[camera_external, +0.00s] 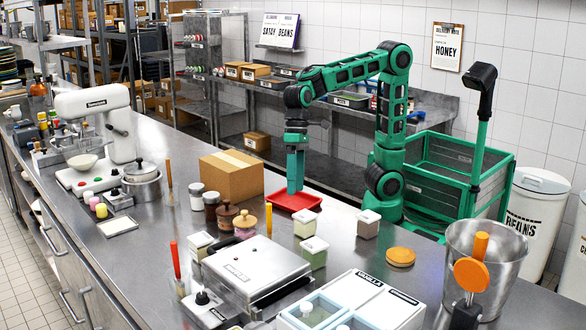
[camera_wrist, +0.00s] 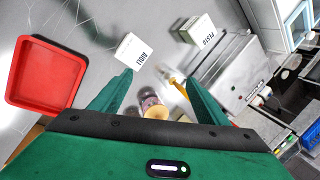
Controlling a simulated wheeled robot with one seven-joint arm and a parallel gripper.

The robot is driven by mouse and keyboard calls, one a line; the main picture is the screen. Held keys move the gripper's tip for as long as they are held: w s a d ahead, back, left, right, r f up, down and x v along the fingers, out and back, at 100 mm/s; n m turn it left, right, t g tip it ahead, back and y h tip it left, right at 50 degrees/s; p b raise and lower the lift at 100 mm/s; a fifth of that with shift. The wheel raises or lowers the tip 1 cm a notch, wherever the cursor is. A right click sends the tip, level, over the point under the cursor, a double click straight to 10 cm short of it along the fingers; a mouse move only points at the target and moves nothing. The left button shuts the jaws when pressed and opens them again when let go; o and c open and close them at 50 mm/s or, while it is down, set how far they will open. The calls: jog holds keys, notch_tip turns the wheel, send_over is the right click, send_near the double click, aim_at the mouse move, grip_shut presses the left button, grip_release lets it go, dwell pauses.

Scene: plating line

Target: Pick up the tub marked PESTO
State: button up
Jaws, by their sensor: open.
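The tub marked PESTO is a small square tub with a white lid and green sides. In the wrist view the PESTO tub (camera_wrist: 197,30) is at the upper middle right, beside a metal appliance. In the external view the green-sided tub (camera_external: 314,257) stands upright on the steel counter, in front of the red tray. My gripper (camera_external: 294,190) points down above or at the red tray (camera_external: 312,203), apart from the tub; I cannot tell its exact height. In the wrist view my gripper (camera_wrist: 159,77) has its fingers spread, with nothing held between them.
A white tub marked AIOLI (camera_wrist: 133,51) stands between the tray and the PESTO tub. A wooden-topped jar (camera_external: 245,225) and an upright orange stick (camera_external: 268,218) are close by. A metal press (camera_external: 255,268) is in front, and a cardboard box (camera_external: 231,177) stands behind left.

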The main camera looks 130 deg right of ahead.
jog(key=w+a+m+y, duration=0.35)
jog(key=w+a, duration=0.25)
jog(key=a, duration=0.3)
notch_tip(320, 180, up, 5)
jog(key=m+g+y, duration=0.1)
jog(key=m+y, duration=0.3)
jog(key=y, duration=0.4)
send_over(321, 251)
jog(key=f, duration=1.5)
jog(key=shift+a+f, duration=0.2)
jog(key=shift+f, duration=0.1)
notch_tip(321, 251, down, 3)
jog(key=shift+r, duration=0.2)
jog(key=shift+h+x, duration=0.25)
jog(key=shift+x, duration=1.2)
jog(key=shift+r, duration=0.1)
jog(key=c, duration=1.2)
